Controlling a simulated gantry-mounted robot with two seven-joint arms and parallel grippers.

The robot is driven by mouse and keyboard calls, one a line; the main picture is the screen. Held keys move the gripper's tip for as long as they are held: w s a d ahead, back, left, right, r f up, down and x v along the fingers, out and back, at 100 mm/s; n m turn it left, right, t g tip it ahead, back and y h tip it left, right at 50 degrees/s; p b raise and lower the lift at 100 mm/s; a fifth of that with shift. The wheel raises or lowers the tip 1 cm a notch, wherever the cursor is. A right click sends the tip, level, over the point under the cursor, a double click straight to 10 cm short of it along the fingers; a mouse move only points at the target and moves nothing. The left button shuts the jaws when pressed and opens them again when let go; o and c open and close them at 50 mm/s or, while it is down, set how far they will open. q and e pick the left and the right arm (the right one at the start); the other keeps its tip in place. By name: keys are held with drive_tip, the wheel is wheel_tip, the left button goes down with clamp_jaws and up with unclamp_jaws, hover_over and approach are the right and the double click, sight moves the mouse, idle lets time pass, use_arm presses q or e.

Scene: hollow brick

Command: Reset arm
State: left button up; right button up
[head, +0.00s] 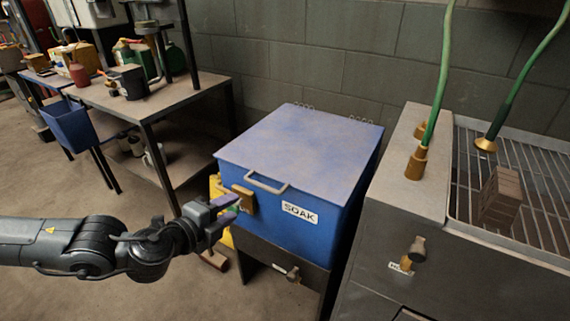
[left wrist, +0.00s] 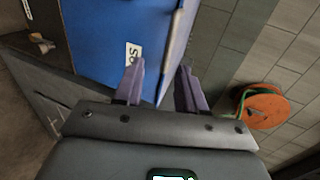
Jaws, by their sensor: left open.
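My left gripper (head: 228,209) reaches in from the left in the head view, in front of the blue SOAK box (head: 330,222). Its jaws are open with nothing between them. In the left wrist view the two purple-grey fingers (left wrist: 160,85) stand apart, with the blue box (left wrist: 95,35) beyond them. The box's lid (head: 300,140) is shut, with a metal handle (head: 267,184) on its front edge. I cannot tell from these views whether the fingers touch the box. My right gripper is not in view.
A brick (head: 499,198) sits on the wire rack (head: 530,165) at the right, near green hoses (head: 440,80). A grey counter (head: 405,200) stands right of the box. A cluttered workbench (head: 165,98) stands at the back left. The floor (head: 80,190) at left is mostly clear.

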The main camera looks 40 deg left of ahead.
use_arm(q)
drive_tip(key=s+d+n+g+h+p, duration=0.2)
drive_tip(key=s+d+n+p, duration=0.2)
drive_tip(key=d+p, duration=0.55)
drive_tip(key=s+d+n+g+h+p, duration=0.25)
drive_tip(key=d+n+p, duration=0.25)
drive_tip(key=d+p, duration=0.4)
drive_tip(key=s+a+n+g+y+p, duration=0.3)
drive_tip(key=s+n+g+p, duration=0.3)
drive_tip(key=s+p, duration=0.5)
wheel_tip(320, 180, up, 36)
drive_tip(key=p, duration=3.5)
drive_tip(key=shift+s+r, duration=0.2)
drive_tip(key=shift+s, duration=0.15)
drive_tip(key=shift+a, duration=0.1)
